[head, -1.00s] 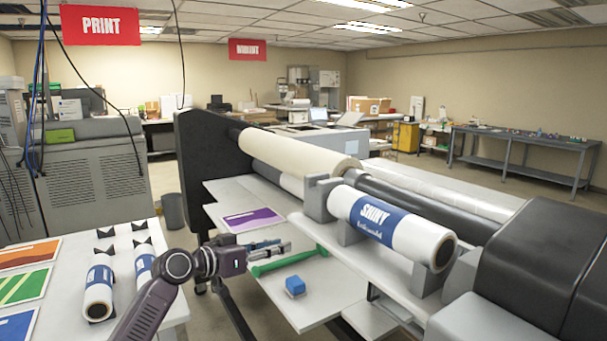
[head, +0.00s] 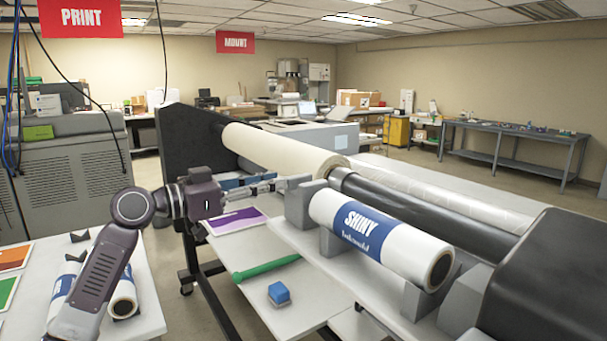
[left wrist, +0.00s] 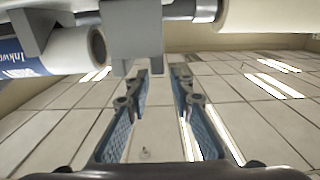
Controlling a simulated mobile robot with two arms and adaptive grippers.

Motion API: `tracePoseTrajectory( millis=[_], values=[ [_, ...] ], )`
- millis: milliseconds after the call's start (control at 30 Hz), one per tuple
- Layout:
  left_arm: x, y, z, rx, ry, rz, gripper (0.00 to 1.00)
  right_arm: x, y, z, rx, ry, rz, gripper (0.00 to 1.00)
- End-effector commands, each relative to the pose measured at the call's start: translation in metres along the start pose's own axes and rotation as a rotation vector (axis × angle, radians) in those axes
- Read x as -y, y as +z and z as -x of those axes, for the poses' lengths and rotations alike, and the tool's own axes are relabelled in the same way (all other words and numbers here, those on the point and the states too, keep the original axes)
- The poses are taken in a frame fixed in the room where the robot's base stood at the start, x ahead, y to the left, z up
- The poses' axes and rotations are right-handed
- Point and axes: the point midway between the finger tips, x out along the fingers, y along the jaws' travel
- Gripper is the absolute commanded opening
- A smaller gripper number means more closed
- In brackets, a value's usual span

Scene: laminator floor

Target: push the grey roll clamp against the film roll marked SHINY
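The film roll marked SHINY (head: 408,252), white with a blue label, lies on grey supports on the machine. It also shows in the left wrist view (left wrist: 68,52). The grey roll clamp (head: 298,206) stands at the roll's left end. In the left wrist view the clamp (left wrist: 131,38) is beside the roll's end face, seemingly with a narrow gap. My left gripper (head: 284,184) is at the clamp's left side. Its fingers (left wrist: 161,73) are apart with nothing between them; I cannot tell whether a fingertip touches the clamp. My right gripper is not in view.
A cream roll (head: 280,150) and a dark roller (head: 430,215) lie behind the SHINY roll. A green tool (head: 266,268) and a blue block (head: 279,293) lie on the shelf below. A black housing (head: 545,275) closes the right side.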

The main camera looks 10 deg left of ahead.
Motion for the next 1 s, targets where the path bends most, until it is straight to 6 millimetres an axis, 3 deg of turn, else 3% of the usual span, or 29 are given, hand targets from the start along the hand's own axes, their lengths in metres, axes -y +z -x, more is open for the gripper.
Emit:
tracePoseTrajectory(
  millis=[300, 500, 833, 1000],
  values=[
    [-0.001, -0.005, -0.049, -0.001, 0.003, 0.004, 0.22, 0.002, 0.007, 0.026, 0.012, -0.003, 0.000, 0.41],
    [0.000, -0.002, -0.070, 0.000, 0.000, 0.003, 0.22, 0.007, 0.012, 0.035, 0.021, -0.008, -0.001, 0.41],
    [0.000, 0.001, -0.075, 0.001, 0.000, 0.002, 0.22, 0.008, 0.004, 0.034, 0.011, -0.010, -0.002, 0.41],
    [0.000, 0.001, -0.075, 0.001, -0.001, 0.002, 0.04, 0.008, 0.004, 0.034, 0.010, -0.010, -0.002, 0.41]
  ],
)
